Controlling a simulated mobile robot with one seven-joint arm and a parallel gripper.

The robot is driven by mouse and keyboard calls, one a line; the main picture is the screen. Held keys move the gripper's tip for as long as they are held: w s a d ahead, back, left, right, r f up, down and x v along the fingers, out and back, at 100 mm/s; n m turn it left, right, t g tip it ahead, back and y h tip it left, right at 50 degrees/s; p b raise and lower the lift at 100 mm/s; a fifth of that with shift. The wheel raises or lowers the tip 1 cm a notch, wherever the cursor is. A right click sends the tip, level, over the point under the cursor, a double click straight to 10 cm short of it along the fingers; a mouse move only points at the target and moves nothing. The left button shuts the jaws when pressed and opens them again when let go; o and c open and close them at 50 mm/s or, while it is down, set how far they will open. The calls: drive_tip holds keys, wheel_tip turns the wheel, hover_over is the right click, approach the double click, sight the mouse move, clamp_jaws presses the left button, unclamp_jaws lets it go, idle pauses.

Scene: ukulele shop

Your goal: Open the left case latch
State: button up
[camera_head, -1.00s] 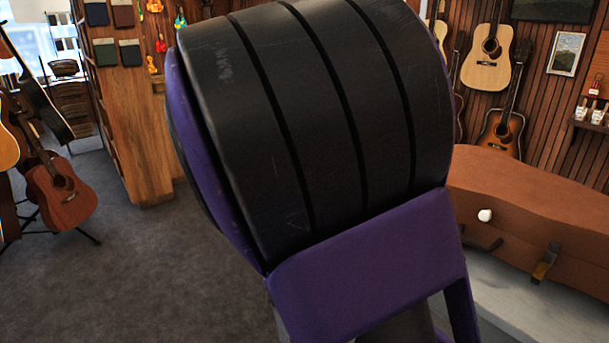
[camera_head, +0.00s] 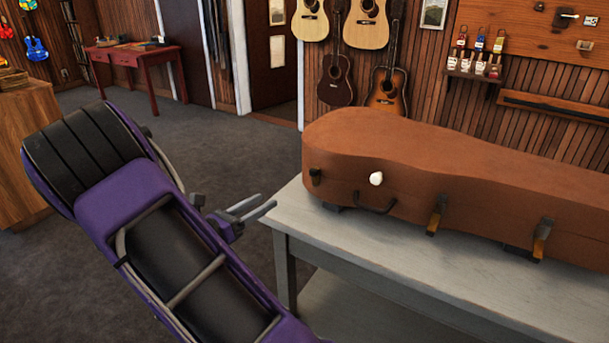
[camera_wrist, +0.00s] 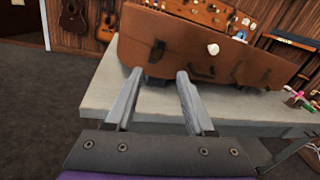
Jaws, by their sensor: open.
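A brown guitar-shaped case (camera_head: 400,150) lies closed on a grey table. Its left latch (camera_head: 315,177) is a small dark piece on the front side near the left end; whether it is fastened is too small to tell. In the wrist view the left latch (camera_wrist: 156,52) shows just beyond and between my fingertips. Two more latches, a middle one (camera_head: 435,215) and a right one (camera_head: 542,240), show dark and brass-coloured parts. My gripper (camera_head: 266,202) is open and empty, left of the case and apart from it. Its two fingers point toward the case in the wrist view (camera_wrist: 160,72).
The grey table (camera_head: 350,245) has a bare front strip. A dark handle (camera_head: 375,205) and a white knob-like thing (camera_head: 376,178) are on the case's front. Guitars (camera_head: 388,90) hang on the wall behind. The floor (camera_head: 230,150) left of the table is clear.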

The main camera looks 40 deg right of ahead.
sight(314, 178)
drive_tip(key=w+d+b, duration=0.1)
drive_tip(key=w+d, duration=0.2)
drive_tip(key=d, duration=1.3)
drive_tip(key=shift+c, duration=0.3)
clamp_jaws()
